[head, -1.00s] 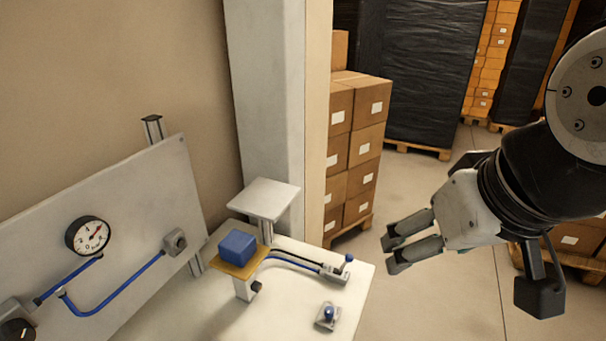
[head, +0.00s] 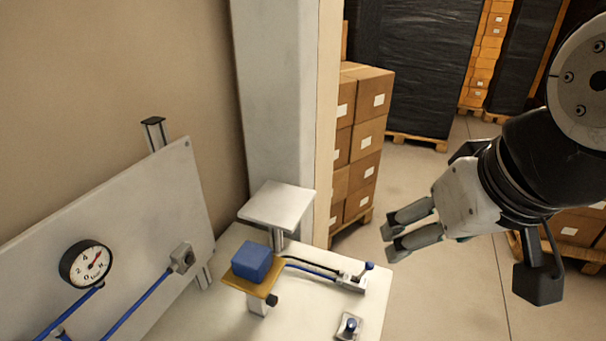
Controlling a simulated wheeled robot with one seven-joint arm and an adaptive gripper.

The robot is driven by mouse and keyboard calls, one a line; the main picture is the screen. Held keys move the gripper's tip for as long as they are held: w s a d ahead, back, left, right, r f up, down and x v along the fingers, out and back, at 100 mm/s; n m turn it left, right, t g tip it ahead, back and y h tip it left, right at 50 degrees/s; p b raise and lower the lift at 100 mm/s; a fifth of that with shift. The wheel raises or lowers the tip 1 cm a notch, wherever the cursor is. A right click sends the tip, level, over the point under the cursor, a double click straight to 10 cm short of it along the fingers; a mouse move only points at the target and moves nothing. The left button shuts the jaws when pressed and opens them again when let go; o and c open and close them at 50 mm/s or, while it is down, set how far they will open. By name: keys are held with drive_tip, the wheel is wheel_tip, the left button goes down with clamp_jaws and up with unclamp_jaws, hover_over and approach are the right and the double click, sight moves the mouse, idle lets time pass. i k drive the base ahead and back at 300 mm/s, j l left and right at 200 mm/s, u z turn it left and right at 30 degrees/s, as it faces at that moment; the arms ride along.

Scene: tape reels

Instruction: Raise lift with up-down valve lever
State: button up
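The lift is a low post with a tan platform (head: 232,279) carrying a blue block (head: 252,261). My gripper (head: 391,242) is right of the table, its two fingers apart and nothing between them. It appears above floor level, apart from the lever.
A white raised plate (head: 276,206) stands behind the lift. A panel with a gauge (head: 86,264) stands left. Stacked boxes (head: 362,140) and a pillar (head: 287,90) are behind.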

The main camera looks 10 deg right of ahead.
sight(369, 265)
drive_tip(key=k+l+u, duration=0.15)
drive_tip(key=l+u, duration=0.2)
drive_tip(key=k+l+u, duration=0.15)
drive_tip(key=l+u, duration=0.25)
drive_tip(key=l, duration=0.1)
